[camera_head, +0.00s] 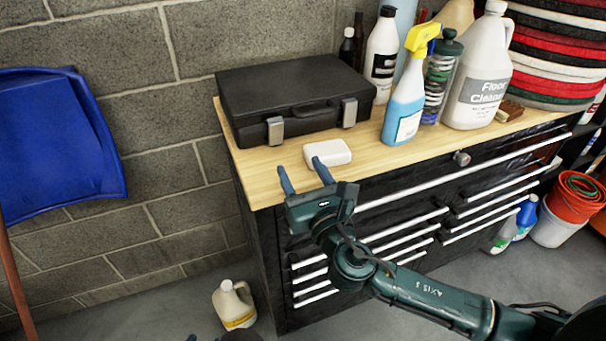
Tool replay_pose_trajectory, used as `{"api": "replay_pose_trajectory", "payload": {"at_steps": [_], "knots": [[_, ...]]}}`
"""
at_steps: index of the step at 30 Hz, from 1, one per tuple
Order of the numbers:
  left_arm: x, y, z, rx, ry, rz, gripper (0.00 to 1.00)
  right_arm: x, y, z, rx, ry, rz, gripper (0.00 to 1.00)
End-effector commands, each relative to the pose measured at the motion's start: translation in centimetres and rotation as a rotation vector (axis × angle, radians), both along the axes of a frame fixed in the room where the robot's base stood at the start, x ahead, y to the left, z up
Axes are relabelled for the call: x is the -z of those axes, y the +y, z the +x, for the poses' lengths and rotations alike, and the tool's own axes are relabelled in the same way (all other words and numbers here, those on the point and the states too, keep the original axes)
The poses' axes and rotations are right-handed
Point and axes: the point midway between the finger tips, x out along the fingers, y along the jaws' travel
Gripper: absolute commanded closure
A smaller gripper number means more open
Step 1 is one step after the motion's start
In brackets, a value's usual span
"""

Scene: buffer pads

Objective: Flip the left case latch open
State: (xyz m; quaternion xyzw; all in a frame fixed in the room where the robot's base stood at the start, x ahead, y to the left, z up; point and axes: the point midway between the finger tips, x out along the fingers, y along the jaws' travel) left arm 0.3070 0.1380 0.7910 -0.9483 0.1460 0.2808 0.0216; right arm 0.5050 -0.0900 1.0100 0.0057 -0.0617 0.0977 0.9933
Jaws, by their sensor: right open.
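A closed black case (290,88) lies on the wooden top of the tool cabinet, at its left end. Its left latch (275,131) is a grey metal piece on the front face and looks shut. The right latch (349,112) sits on the other side of the handle (314,109). My right gripper (303,176) is at the cabinet's front edge, in front of and below the left latch. Its two blue fingers are apart with nothing between them, and it does not touch the case.
A white block (327,153) lies on the wooden top (262,182) close to my right gripper's fingers. A blue spray bottle (404,105), a floor cleaner jug (479,80) and stacked pads (556,50) stand to the right. Bare wood lies before the left latch.

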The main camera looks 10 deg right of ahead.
Motion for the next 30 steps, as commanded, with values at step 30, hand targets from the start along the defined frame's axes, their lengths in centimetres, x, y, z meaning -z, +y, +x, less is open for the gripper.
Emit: {"api": "replay_pose_trajectory", "payload": {"at_steps": [30], "knots": [[0.2, 0.4, -0.5, -0.004, 0.029, 0.014, 0.64, -2.3, 1.1, 5.6, 0.002, 0.120, -0.024, 0.47]]}}
